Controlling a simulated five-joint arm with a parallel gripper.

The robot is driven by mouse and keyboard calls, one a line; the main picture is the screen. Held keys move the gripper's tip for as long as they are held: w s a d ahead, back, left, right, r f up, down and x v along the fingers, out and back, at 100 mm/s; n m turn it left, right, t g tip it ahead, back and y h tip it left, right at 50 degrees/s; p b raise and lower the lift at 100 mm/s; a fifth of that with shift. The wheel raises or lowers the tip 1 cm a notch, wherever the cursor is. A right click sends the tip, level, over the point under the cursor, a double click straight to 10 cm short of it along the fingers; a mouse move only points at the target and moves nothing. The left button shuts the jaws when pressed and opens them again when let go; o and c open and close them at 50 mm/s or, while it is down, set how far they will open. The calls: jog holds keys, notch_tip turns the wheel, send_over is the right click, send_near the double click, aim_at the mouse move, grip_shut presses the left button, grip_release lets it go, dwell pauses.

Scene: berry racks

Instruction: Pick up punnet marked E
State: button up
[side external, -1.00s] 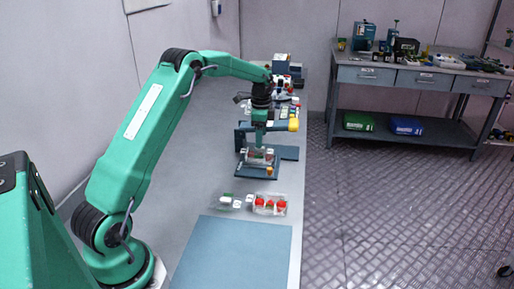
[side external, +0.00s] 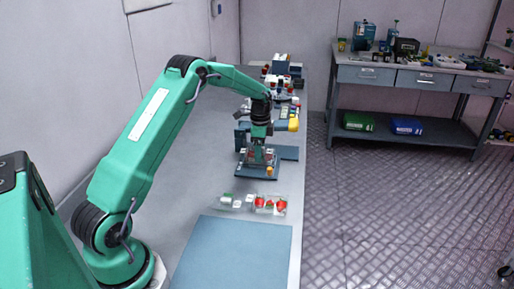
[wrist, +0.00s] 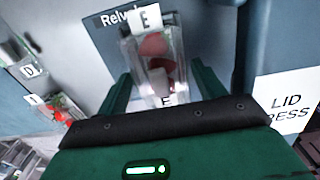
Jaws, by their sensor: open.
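My gripper (wrist: 161,76) is open, with one green finger on each side of the punnet. Whether the fingers touch its walls I cannot tell. In the side view my gripper (side external: 258,150) is low over the blue plate (side external: 257,175), and it partly hides the punnet there.
A punnet marked D (wrist: 20,52) lies at the left in the wrist view. A sign reading LID PRESS (wrist: 287,112) is at the right. In the side view, clear punnets with red contents (side external: 270,205) stand nearer on the bench, behind a bare blue mat (side external: 232,255).

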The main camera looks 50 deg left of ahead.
jog(key=shift+f, duration=1)
jog(key=shift+c, duration=0.4)
jog(key=c, duration=0.8)
